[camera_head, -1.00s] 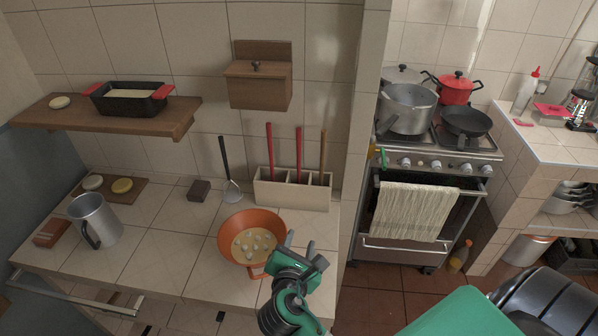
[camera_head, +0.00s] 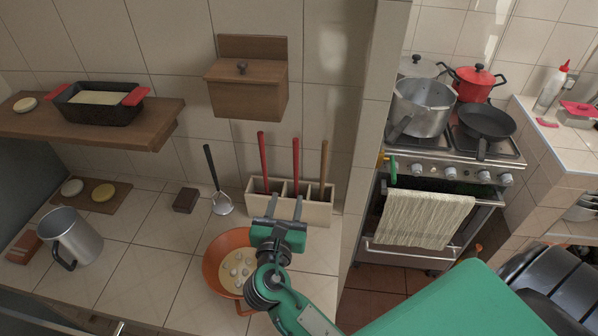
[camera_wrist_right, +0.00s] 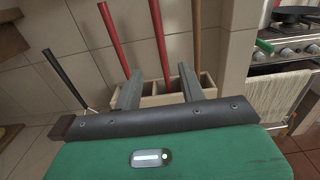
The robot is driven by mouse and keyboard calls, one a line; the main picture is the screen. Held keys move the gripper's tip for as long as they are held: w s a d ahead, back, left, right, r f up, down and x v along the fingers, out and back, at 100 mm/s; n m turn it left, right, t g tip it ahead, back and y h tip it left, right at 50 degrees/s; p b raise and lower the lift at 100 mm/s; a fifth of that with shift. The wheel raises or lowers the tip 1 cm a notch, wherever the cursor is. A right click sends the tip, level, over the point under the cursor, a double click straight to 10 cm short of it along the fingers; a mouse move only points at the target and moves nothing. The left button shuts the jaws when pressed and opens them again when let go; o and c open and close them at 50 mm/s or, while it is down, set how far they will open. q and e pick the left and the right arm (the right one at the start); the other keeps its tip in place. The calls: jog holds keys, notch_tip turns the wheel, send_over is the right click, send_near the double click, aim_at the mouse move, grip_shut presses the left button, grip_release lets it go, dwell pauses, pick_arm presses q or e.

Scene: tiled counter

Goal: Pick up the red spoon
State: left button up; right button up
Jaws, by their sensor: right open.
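Two long red handles stand in the cream utensil holder (camera_head: 318,212): a left red handle (camera_head: 263,162) and a middle red handle (camera_head: 296,160). Their lower ends are hidden, so I cannot tell which is the spoon. In the right wrist view they show as a left red handle (camera_wrist_right: 111,35) and a middle red handle (camera_wrist_right: 160,42). My right gripper (camera_head: 284,207) is open and empty in front of the holder, its fingers pointing at it. In the wrist view the middle handle is between the fingers (camera_wrist_right: 159,75) in line of sight, beyond the tips. My left gripper is not in view.
A brown wooden handle (camera_head: 323,162) stands at the holder's right. The orange pan (camera_head: 212,268) is below my right gripper. A wooden box (camera_head: 248,92) hangs above; a pillar (camera_head: 372,130) rises at right.

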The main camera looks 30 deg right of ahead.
aim_at(295, 164)
jog(key=x, duration=0.2)
jog(key=p+x, duration=0.1)
jog(key=x, duration=0.2)
jog(key=p+x, duration=0.1)
jog(key=x, duration=0.1)
jog(key=shift+w+d+r, duration=0.25)
jog(key=shift+w, duration=0.05)
jog(key=shift+w+d+f, duration=0.1)
jog(key=shift+w+d, duration=0.15)
jog(key=shift+w, duration=0.05)
jog(key=shift+w+d+p, duration=0.1)
jog(key=shift+w+p, duration=0.05)
jog(key=shift+p, duration=0.15)
jog(key=p+x, duration=0.2)
jog(key=x, duration=0.2)
jog(key=shift+r, duration=0.2)
jog(key=shift+w+d+f, duration=0.15)
jog(key=shift+w+d, duration=0.2)
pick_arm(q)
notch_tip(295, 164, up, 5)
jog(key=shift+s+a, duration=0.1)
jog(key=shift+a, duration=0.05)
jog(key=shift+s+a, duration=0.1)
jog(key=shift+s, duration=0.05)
pick_arm(e)
grip_shut()
